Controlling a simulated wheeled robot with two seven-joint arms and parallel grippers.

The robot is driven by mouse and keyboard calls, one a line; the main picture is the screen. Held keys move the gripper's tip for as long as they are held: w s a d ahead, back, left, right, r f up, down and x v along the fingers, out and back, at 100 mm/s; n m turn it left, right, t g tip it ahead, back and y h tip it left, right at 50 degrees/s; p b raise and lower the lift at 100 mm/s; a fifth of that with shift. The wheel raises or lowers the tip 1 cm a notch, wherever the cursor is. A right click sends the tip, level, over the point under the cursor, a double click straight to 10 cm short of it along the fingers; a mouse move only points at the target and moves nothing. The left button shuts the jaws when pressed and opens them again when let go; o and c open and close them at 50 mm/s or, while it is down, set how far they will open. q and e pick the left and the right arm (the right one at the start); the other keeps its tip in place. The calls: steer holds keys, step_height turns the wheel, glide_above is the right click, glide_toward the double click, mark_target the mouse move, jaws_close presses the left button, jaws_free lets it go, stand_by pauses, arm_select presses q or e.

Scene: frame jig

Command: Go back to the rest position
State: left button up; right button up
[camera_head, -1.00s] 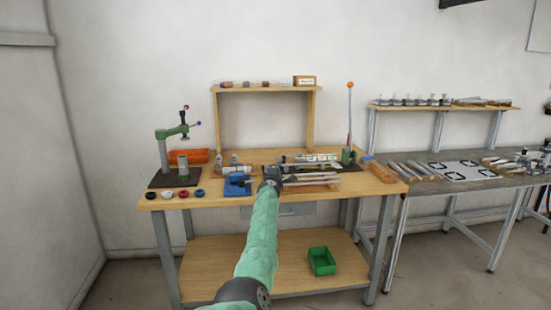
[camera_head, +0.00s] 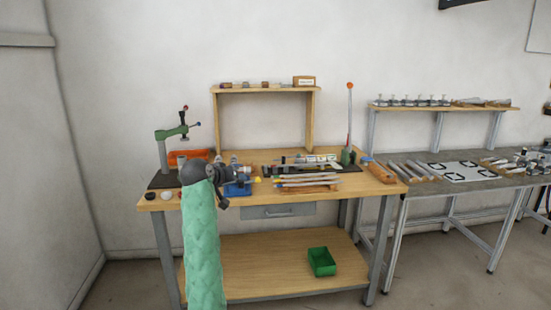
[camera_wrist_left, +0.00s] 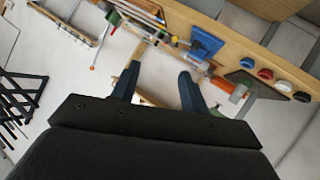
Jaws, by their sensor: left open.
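My left arm in its green sleeve rises from the bottom in the head view, in front of the left part of the wooden workbench (camera_head: 300,205). My left gripper (camera_head: 222,192) shows there as a small dark shape by the blue vise (camera_head: 238,187); its fingers are hard to make out. In the left wrist view, my left gripper (camera_wrist_left: 158,90) has its two dark fingers apart with nothing held between them. The vise (camera_wrist_left: 205,43) and bench edge lie beyond the fingers, tilted in that view. My right gripper is not in view.
A green drill-press-like stand (camera_head: 172,133) and orange bin (camera_head: 181,156) are at the bench's left. A lever press (camera_head: 348,150) stands right. A green bin (camera_head: 321,261) sits on the lower shelf. A grey table (camera_head: 470,185) adjoins right. Floor in front is clear.

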arm_select(q)
steer(key=s+f+g+y, duration=0.1)
steer(key=s+f+g, duration=0.2)
steer(key=s+f, duration=1.1)
steer(key=s+f+m+g+y, duration=0.1)
steer(key=s+f+g, duration=0.2)
steer(key=s+f, duration=1.2)
steer(key=s+f+m+g+y, duration=0.1)
steer(key=s+f+g, duration=0.2)
steer(key=s+f, duration=1.1)
steer(key=s, duration=1.9)
steer(key=shift+s+a+f+g, duration=0.2)
steer(key=shift+s+a+g, duration=0.1)
steer(key=shift+s+a, duration=0.1)
